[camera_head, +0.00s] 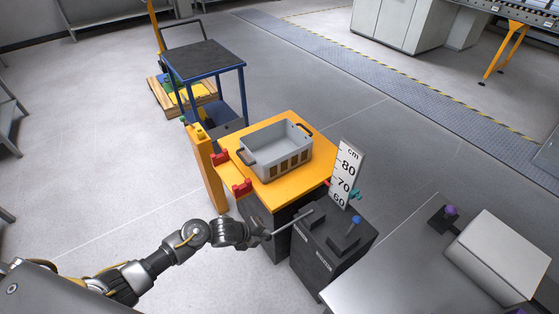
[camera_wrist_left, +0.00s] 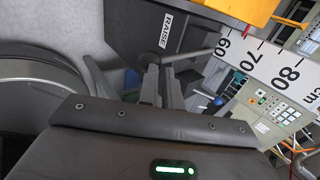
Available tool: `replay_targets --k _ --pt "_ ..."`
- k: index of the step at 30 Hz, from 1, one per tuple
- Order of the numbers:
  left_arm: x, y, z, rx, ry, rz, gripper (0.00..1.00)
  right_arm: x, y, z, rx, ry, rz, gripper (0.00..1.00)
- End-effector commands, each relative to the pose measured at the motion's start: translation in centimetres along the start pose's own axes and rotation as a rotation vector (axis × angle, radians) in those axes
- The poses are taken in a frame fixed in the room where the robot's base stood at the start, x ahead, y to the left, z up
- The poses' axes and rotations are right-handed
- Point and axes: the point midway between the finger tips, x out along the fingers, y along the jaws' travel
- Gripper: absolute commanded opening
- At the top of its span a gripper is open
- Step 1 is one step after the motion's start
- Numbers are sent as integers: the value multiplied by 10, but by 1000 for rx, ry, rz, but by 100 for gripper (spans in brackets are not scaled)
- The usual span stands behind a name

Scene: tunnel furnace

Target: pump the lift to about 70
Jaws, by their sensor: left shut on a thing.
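The yellow lift platform (camera_head: 290,189) stands raised at the centre. A white scale board (camera_head: 347,170) beside it reads 60, 70 and 80 cm; it also shows in the left wrist view (camera_wrist_left: 265,65). A small red pointer (camera_head: 328,183) sits at its left edge near the 70 label; the exact reading is unclear. A grey pump lever (camera_head: 290,225) slants from a dark pedal box (camera_head: 325,249). My left gripper (camera_head: 263,234) is shut on the lever's outer end. In the left wrist view the lever (camera_wrist_left: 195,52) passes by a RAISE label (camera_wrist_left: 171,32). My right gripper is out of view.
A grey crate (camera_head: 247,157) sits on the platform, with red blocks (camera_head: 242,187) at its left edge. A grey table (camera_head: 395,275) is at the lower right.

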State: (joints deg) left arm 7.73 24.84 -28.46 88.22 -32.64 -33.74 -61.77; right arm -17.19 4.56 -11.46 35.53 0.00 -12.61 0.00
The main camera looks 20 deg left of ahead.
Motion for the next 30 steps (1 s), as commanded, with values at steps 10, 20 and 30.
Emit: replay_targets --k 10,20,30 --pt "-42 -54 2 -1 -3 -11 0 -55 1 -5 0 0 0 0" --pt "-51 -64 1 -2 -2 -4 0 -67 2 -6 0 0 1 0" --pt "-69 -112 0 0 -1 -4 0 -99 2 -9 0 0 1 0"
